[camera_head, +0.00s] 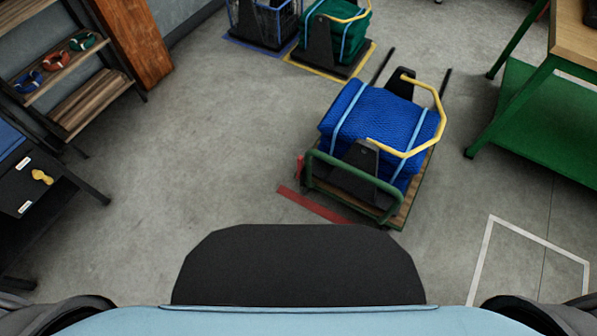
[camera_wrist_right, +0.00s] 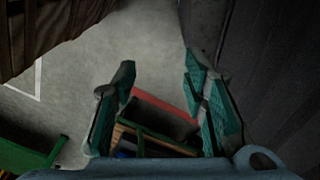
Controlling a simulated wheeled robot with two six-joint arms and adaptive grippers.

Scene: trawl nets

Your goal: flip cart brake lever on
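The cart (camera_head: 402,218) has a wooden deck and a green push handle (camera_head: 352,167), and it carries a blue net bundle (camera_head: 375,120). A small red upright piece (camera_head: 300,167), which looks like the brake lever, stands at the deck's near left corner. In the right wrist view, part of the cart (camera_wrist_right: 119,135) shows low between the fingers, some distance beyond them. I cannot make out the lever there. My right gripper (camera_wrist_right: 160,95) is open and empty, with its two teal-padded fingers well apart. My left gripper is not in view.
A red floor stripe (camera_head: 315,205) lies at the cart's near left side. A green workbench (camera_head: 535,115) is at right and a shelf (camera_head: 70,75) at left. Other carts with a green net (camera_head: 345,35) stand behind. Open floor (camera_head: 215,150) lies left of the cart.

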